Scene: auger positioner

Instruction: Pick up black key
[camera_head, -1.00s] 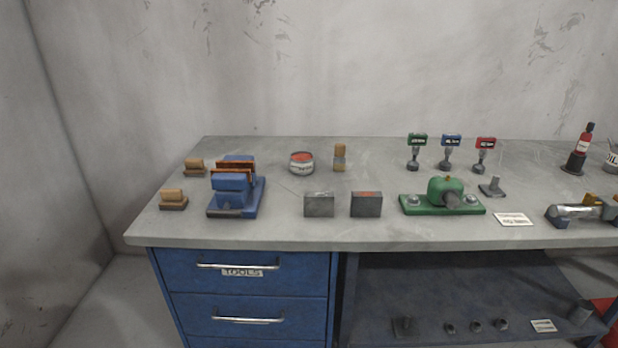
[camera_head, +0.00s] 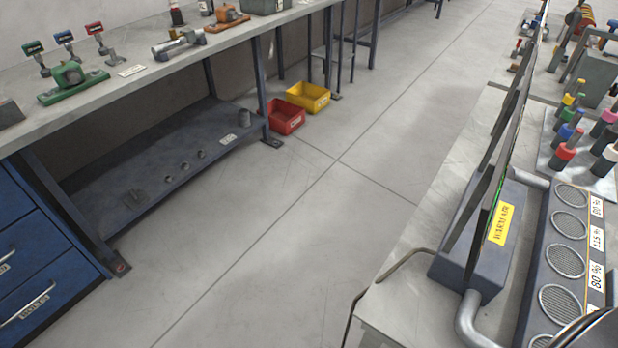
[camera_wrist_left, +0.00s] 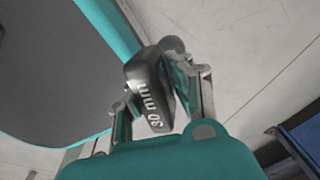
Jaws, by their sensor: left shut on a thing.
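A black key (camera_wrist_left: 142,97) with white "30 mm" lettering is between the fingers of my left gripper (camera_wrist_left: 157,90) in the left wrist view. The fingers are shut on the sides of its dark block. A round grey end of it shows beyond the block. The head view shows neither the held key nor either gripper. Green (camera_head: 33,48), blue (camera_head: 64,37) and red (camera_head: 94,28) labelled keys stand upright on the bench at the upper left of the head view.
The grey workbench (camera_head: 140,82) with blue drawers (camera_head: 40,265) is at left. Red (camera_head: 286,118) and yellow (camera_head: 308,97) bins sit on the floor beside it. A second bench (camera_head: 400,290) with a grated unit (camera_head: 566,262) is at right. The floor between is clear.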

